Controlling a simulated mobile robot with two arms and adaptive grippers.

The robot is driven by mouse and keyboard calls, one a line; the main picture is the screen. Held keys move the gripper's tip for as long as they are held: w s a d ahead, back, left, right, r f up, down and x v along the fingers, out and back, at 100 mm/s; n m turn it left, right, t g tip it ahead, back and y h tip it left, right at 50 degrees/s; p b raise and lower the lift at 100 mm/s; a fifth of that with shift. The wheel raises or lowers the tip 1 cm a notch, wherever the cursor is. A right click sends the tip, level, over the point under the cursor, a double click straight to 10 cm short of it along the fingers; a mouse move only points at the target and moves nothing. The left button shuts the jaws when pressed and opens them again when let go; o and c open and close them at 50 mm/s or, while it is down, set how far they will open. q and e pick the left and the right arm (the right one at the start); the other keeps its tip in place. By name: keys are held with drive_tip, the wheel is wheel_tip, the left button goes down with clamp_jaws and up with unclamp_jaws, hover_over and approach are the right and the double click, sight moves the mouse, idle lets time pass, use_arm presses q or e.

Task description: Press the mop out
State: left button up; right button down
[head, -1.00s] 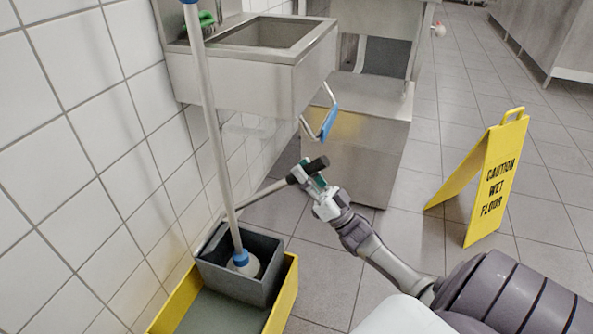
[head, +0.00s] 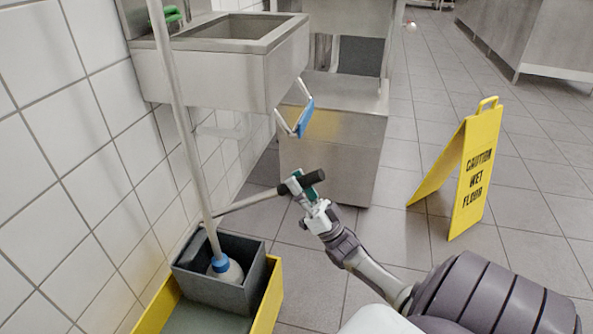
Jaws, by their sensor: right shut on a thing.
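The mop (head: 181,125) stands in the grey wringer (head: 222,290), its pole leaning slightly left and its pale head with a blue collar down inside. The wringer sits on the yellow bucket (head: 269,299) at the lower left. The wringer's lever (head: 250,202) reaches out to the right and ends in a dark grip. My right gripper (head: 304,184) is shut on the lever near this grip. The mop's lower strands are hidden in the wringer. My left gripper is not in view.
A yellow wet-floor sign (head: 470,170) stands on the tiles at the right. A steel sink (head: 225,60) hangs on the tiled wall, with a steel cabinet (head: 335,150) beside it. The floor between the cabinet and sign is clear.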

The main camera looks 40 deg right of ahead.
idle(0.3)
drive_tip(key=c, duration=0.8)
unclamp_jaws()
drive_tip(key=shift+c, duration=0.2)
drive_tip(key=v, duration=1.2)
